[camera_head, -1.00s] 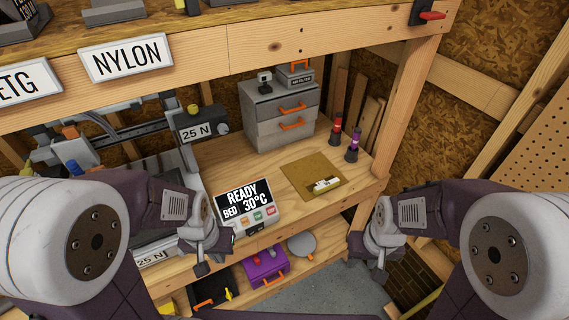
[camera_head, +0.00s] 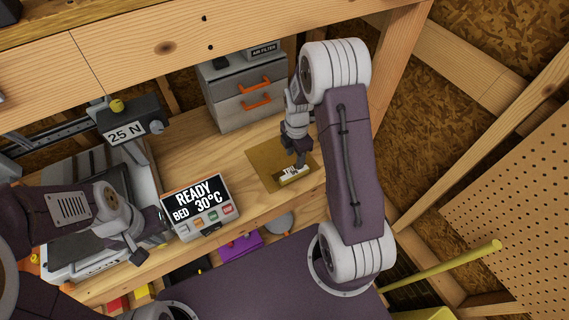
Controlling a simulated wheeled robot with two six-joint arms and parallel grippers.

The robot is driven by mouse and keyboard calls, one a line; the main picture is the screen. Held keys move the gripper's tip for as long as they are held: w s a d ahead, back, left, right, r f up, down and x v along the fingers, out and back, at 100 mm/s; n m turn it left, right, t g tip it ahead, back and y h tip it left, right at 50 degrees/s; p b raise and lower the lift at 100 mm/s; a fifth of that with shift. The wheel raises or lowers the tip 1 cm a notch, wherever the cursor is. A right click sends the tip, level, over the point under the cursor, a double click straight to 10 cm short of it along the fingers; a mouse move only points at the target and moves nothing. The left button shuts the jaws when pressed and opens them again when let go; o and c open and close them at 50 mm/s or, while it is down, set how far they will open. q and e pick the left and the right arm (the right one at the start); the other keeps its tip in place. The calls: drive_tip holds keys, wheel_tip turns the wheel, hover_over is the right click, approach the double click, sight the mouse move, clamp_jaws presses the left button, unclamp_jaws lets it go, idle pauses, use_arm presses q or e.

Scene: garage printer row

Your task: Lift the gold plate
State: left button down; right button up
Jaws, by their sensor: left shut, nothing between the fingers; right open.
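The gold plate (camera_head: 264,168) lies flat on the wooden shelf, right of the display box. A pale labelled grip strip (camera_head: 291,176) runs along its front edge. My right gripper (camera_head: 299,164) points down over the front right part of the plate, close to the strip, and hides a bit of the plate. It is open; whether its fingers touch the strip I cannot tell. My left gripper (camera_head: 148,246) is shut and empty, left of the display box and well away from the plate.
The display box (camera_head: 199,206) reading READY, BED 30°C stands left of the plate. A grey drawer unit (camera_head: 243,90) with orange handles stands behind. A printer (camera_head: 95,190) fills the left. A purple case (camera_head: 240,246) sits below the shelf.

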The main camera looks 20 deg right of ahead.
sight(294, 173)
drive_tip(key=f, duration=0.3)
drive_tip(key=shift+w+d+f+p, duration=0.2)
drive_tip(key=shift+d+p, duration=0.05)
drive_tip(key=shift+p, duration=0.1)
drive_tip(key=shift+s+a+f, duration=0.2)
drive_tip(key=shift+a+f, duration=0.05)
drive_tip(key=shift+s+f+p, duration=0.1)
drive_tip(key=shift+f+p, duration=0.2)
drive_tip(key=shift+f, duration=0.05)
wheel_tip(294, 173, down, 5)
drive_tip(key=shift+d+r+p, duration=0.1)
drive_tip(key=shift+r+p, duration=0.05)
drive_tip(key=shift+p, duration=0.3)
drive_tip(key=shift+c, duration=0.4)
clamp_jaws()
